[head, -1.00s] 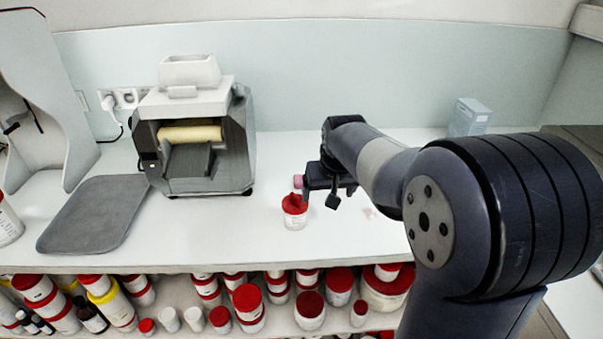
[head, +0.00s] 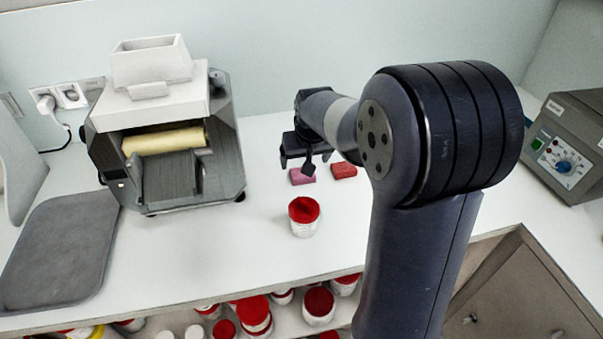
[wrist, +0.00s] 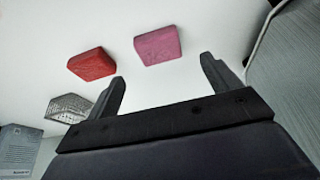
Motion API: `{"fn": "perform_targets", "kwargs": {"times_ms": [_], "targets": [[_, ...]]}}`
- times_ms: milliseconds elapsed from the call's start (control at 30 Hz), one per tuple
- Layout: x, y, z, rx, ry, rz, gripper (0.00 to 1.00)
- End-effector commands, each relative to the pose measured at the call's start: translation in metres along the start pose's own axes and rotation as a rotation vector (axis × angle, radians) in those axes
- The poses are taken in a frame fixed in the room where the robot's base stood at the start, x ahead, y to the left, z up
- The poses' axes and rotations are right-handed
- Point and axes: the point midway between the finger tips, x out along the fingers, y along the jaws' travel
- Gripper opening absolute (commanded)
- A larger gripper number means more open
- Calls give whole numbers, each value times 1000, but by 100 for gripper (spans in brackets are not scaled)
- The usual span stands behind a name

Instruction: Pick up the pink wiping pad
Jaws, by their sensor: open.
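The pink wiping pad (head: 302,176) is a small flat block on the white counter, left of a similar red pad (head: 343,170). In the wrist view the pink pad (wrist: 158,45) lies beyond my fingertips, toward the top middle. My gripper (head: 305,160) is open and empty, just behind and above the pink pad in the head view. Its two fingers (wrist: 163,75) show apart in the wrist view, with nothing between them. Part of the pink pad's top edge is covered by my gripper in the head view.
A grey mill (head: 170,130) and a grey mat (head: 60,250) are at left. A wire basket (wrist: 68,108) and a blue-white box (wrist: 18,150) show in the wrist view. A grey device (head: 570,145) stands at right.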

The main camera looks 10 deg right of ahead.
Motion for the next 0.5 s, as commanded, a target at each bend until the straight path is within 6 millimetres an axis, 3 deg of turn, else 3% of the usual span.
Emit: {"fn": "perform_targets", "kwargs": {"times_ms": [233, 500], "targets": [[20, 0, 2, 0, -3, 0, 85], [56, 0, 4, 0, -1, 0, 85]]}}
